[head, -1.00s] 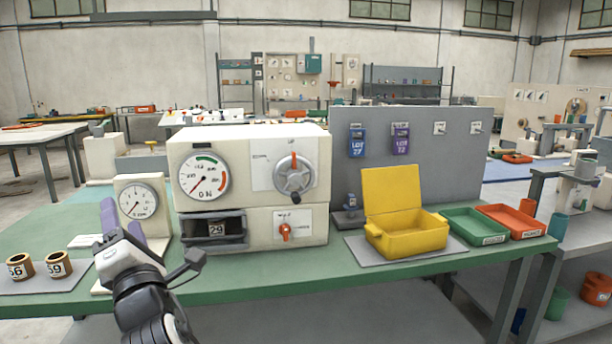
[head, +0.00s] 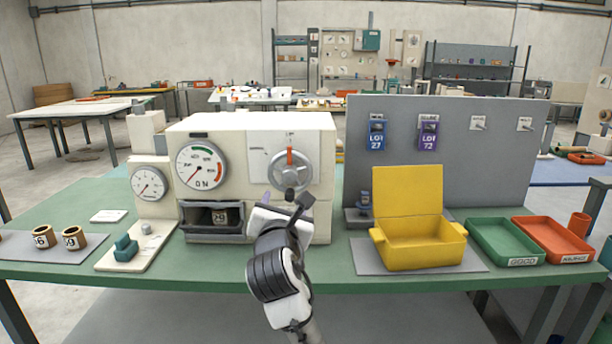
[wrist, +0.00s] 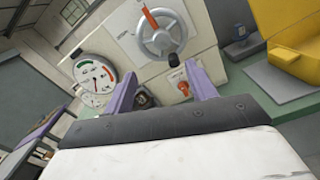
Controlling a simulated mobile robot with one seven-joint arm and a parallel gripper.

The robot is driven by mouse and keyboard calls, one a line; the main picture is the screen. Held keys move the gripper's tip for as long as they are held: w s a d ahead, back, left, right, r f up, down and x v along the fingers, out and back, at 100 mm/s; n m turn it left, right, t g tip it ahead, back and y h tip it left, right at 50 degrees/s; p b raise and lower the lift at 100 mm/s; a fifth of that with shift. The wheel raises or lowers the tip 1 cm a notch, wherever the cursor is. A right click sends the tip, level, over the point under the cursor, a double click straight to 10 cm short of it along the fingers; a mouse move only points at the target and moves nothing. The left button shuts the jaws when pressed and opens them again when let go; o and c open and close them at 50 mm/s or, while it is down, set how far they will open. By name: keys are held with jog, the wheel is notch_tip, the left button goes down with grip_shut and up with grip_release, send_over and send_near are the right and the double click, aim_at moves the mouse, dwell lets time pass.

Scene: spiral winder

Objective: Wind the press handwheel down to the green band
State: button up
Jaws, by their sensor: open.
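The press (head: 240,128) is a cream box on the green bench. Its grey handwheel (head: 290,175) is on the front at right, with a red mark pointing up. The handwheel also shows in the wrist view (wrist: 165,37), with a dark knob low on its rim. The round gauge (head: 201,165) beside it has a green band at top and a red band at right. Its needle points lower left, away from the green. My gripper (wrist: 161,80) is open and empty, with purple fingers apart, below and in front of the handwheel.
A numbered cup sits in the press opening (head: 211,216). An orange switch (wrist: 184,88) is below the handwheel. A smaller gauge (head: 149,184) stands left of the press. A yellow box (head: 418,244) and green (head: 480,243) and orange (head: 562,247) trays are at right.

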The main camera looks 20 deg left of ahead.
aim_at(289, 178)
jog(key=p+x, duration=0.3)
jog(key=x, duration=1.1)
jog(key=shift+d+p, duration=0.15)
jog(key=shift+p, duration=0.25)
jog(key=shift+c, duration=0.5)
jog(key=c, duration=0.9)
jog(key=shift+m, duration=0.3)
